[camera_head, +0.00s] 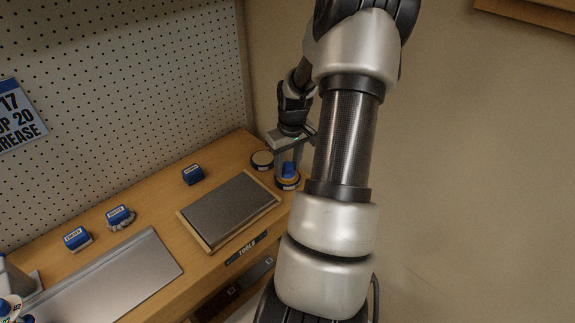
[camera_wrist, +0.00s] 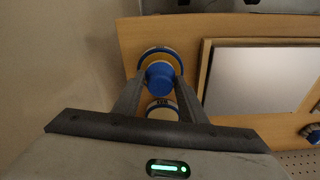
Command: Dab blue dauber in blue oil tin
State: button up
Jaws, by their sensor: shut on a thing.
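My gripper (camera_head: 288,161) points down at the right end of the bench, shut on the blue dauber (camera_head: 289,170). The dauber looks upright, its blue top between the fingertips in the wrist view (camera_wrist: 160,76). Directly below it is a round tin with a blue rim (camera_head: 287,185); the tin also shows in the wrist view (camera_wrist: 146,55), with a yellowish inside. The dauber's lower end is hidden, so I cannot tell whether it touches the oil. A second round tin (camera_head: 262,158) stands just behind; its label is partly seen between my fingers in the wrist view (camera_wrist: 161,112).
A dark flat plate on a wooden board (camera_head: 229,210) lies left of the tins. Blue blocks (camera_head: 193,174) and a grey metal sheet (camera_head: 118,285) are farther left. A pegboard (camera_head: 120,80) rises behind. A drawer labelled TOOLS (camera_head: 246,248) is at the front edge.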

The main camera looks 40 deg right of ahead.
aim_at(287, 165)
jog(key=shift+r+p, duration=2.7)
jog(key=shift+r, duration=0.75)
